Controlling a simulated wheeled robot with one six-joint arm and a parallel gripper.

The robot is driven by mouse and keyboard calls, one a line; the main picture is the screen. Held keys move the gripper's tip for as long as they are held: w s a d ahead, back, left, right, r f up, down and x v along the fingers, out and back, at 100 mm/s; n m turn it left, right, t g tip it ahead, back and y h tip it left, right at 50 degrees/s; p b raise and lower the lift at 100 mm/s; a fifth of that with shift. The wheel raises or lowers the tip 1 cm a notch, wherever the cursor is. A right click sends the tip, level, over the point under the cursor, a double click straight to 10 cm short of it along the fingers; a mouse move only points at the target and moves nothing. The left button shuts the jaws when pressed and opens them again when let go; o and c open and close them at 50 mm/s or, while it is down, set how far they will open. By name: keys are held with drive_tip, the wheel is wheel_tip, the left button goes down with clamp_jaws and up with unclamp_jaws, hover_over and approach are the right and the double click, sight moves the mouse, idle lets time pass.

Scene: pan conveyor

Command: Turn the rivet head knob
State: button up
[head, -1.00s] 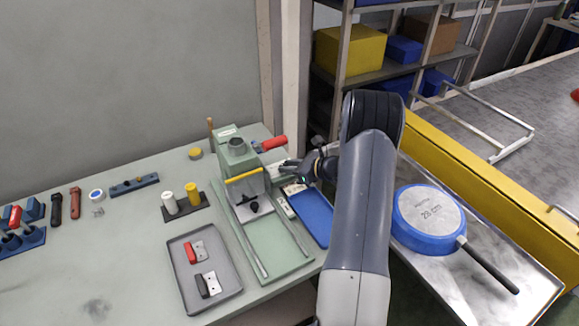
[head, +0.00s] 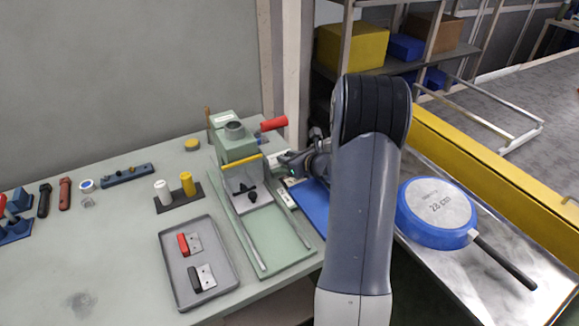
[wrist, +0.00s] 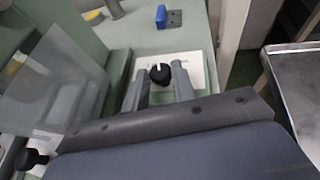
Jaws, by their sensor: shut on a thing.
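A black rivet head knob (wrist: 160,73) stands on a white plate (wrist: 188,62) beside the green press in the wrist view. My gripper (wrist: 159,78) has its two grey fingers on either side of the knob and is shut on it. In the head view my gripper (head: 284,160) is at the right side of the green press (head: 236,150), and the knob is hidden there. The knob's markings are too small to read.
A red-handled lever (head: 273,123) rises just behind my gripper. A blue mat (head: 314,206) lies to the right of the press. A grey tray (head: 207,295) with a red and a black handle is at the front. A blue pan (head: 437,238) lies on the metal table at right.

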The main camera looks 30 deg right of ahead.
drive_tip(key=shift+a+f+m+h+b, duration=0.15)
drive_tip(key=shift+m+h+b, duration=0.7)
drive_tip(key=shift+b, duration=1.3)
drive_tip(key=shift+a+m+h+b, duration=0.2)
drive_tip(key=shift+m+h+b, duration=0.65)
drive_tip(key=shift+b, duration=1.25)
drive_tip(key=shift+a+f+m+h+b, duration=0.15)
drive_tip(key=shift+m+h+b, duration=0.65)
drive_tip(key=shift+b, duration=1.35)
drive_tip(key=shift+r+h+b, duration=0.1)
drive_tip(key=shift+h+b, duration=0.2)
drive_tip(key=shift+b, duration=0.1)
drive_tip(key=shift+r+m+h+b, duration=0.3)
drive_tip(key=shift+h+b, duration=0.1)
drive_tip(key=shift+b, duration=0.5)
drive_tip(key=o, duration=1)
drive_tip(key=shift+c, duration=0.2)
drive_tip(key=shift+s, duration=0.1)
drive_tip(key=p+v, duration=0.2)
drive_tip(key=v, duration=0.7)
drive_tip(key=shift+s+a+r+p, duration=0.1)
drive_tip(key=shift+s+r+p, duration=0.15)
drive_tip(key=shift+p, duration=0.15)
drive_tip(key=shift+s+a, duration=0.15)
drive_tip(key=shift+s, duration=0.35)
